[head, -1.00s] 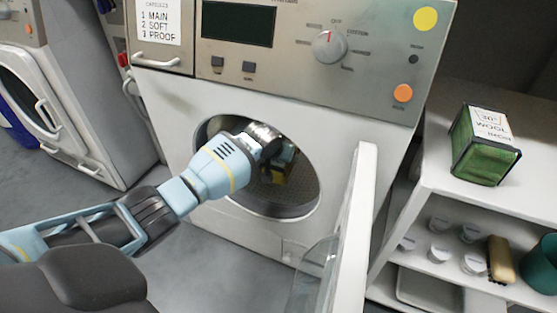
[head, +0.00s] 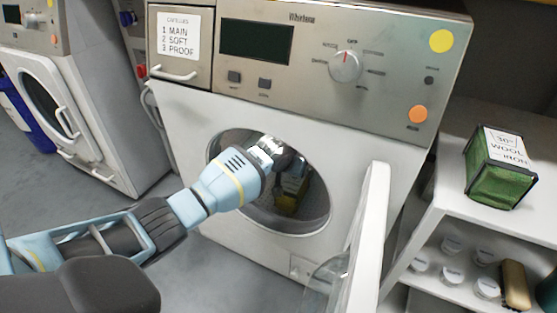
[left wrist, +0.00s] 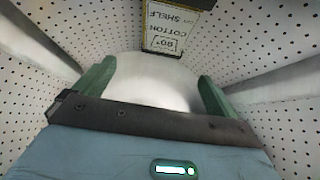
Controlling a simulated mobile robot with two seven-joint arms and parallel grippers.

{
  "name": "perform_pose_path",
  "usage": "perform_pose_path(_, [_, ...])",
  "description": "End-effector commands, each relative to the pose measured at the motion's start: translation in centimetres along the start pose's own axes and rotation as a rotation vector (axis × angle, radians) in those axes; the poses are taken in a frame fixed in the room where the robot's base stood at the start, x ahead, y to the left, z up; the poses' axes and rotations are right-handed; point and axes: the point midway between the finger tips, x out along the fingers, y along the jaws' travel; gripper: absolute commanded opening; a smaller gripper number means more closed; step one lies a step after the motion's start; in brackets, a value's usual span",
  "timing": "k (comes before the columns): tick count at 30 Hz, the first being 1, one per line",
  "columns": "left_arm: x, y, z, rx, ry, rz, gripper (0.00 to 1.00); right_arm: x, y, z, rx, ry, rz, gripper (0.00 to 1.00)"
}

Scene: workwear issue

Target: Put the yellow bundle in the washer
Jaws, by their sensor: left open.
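The washer (head: 190,110) stands in front of me with its round door swung open to the right. My left arm reaches into the opening, and the left gripper (head: 284,160) is inside the drum (head: 312,205). The yellow bundle (head: 287,203) is partly visible in the drum, just beyond and below the gripper. In the left wrist view, the green fingers (left wrist: 153,80) are apart with nothing between them. The bundle's label (left wrist: 163,38), reading 90°, COTTON and SHELF, shows upside down beyond them, within a dark-edged yellow wrap. My right gripper is out of view.
The open door (head: 362,240) stands close to the right of my arm. A white shelf unit (head: 437,205) on the right holds a green bundle (head: 500,185) on top, with several small cups and a brush (head: 515,285) below. Another washer (head: 100,100) is at the left.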

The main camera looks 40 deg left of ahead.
Motion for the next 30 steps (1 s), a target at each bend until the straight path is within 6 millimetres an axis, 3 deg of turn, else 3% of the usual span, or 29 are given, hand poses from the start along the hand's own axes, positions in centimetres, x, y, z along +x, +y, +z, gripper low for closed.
perform_pose_path(8, [-4.8,0.0,-0.4,0.0,0.006,0.002,0.96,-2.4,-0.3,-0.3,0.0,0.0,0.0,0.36])
perform_pose_path(21, [-9.4,0.0,5.7,0.001,0.005,0.002,0.96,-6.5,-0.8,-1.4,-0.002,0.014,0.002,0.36])
perform_pose_path(30, [-11.4,0.0,8.6,-0.001,0.004,0.002,0.96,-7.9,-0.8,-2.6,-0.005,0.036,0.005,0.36])
